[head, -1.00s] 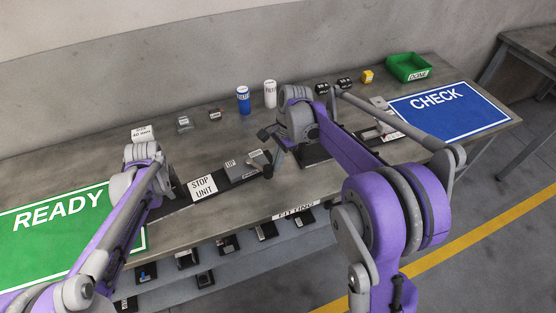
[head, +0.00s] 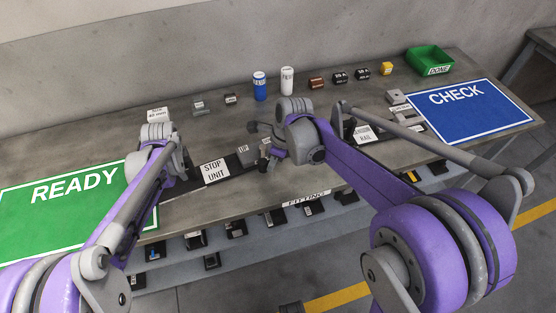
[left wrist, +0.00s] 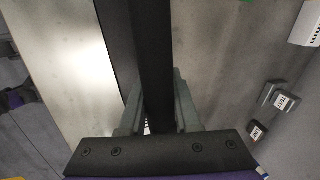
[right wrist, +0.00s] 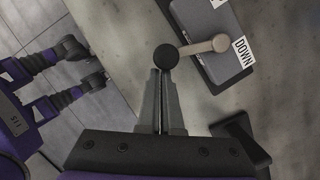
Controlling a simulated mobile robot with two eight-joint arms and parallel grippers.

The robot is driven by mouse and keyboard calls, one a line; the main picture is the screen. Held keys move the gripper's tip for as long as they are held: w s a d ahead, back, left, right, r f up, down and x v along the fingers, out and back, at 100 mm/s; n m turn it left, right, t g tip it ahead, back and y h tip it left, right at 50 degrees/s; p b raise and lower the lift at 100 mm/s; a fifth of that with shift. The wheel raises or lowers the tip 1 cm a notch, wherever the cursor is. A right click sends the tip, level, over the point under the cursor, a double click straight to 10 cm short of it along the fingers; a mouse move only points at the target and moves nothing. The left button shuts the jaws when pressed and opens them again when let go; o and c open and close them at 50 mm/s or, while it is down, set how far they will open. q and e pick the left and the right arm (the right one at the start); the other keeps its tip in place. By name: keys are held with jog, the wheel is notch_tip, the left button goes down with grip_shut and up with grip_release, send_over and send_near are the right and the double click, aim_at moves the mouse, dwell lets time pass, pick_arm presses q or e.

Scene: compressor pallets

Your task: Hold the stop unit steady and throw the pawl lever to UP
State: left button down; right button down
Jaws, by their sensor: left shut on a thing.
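The stop unit (head: 243,168) is a dark bar with a grey block on the bench, marked STOP UNIT and UP. My left gripper (left wrist: 152,110) is shut on its dark bar (left wrist: 152,50). In the right wrist view, the pawl lever (right wrist: 195,48) has a round pivot beside the DOWN label (right wrist: 243,50) and ends in a black ball knob (right wrist: 166,57). My right gripper (right wrist: 161,85) is shut, its fingertips right at the knob; whether they touch it cannot be told. In the head view, my right arm's wrist partly hides the lever end.
A green READY mat (head: 70,203) lies left, a blue CHECK mat (head: 470,108) right. A blue can (head: 260,88), a white can (head: 287,82), small blocks and a green DONE bin (head: 430,60) stand along the back. A shelf (head: 260,235) below holds several dark parts.

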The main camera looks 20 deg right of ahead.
pick_arm(q)
jog(key=shift+d+f, duration=0.1)
pick_arm(e)
jog(key=shift+a, duration=0.6)
jog(key=shift+d, duration=0.1)
jog(key=shift+s+d, duration=0.25)
jog(key=shift+d, duration=0.05)
jog(key=shift+s+d, duration=0.9)
jog(key=shift+d, duration=0.2)
jog(key=v, duration=1)
jog(key=shift+s, duration=0.1)
pick_arm(q)
jog(key=c, duration=0.5)
grip_release()
jog(key=shift+c, duration=0.2)
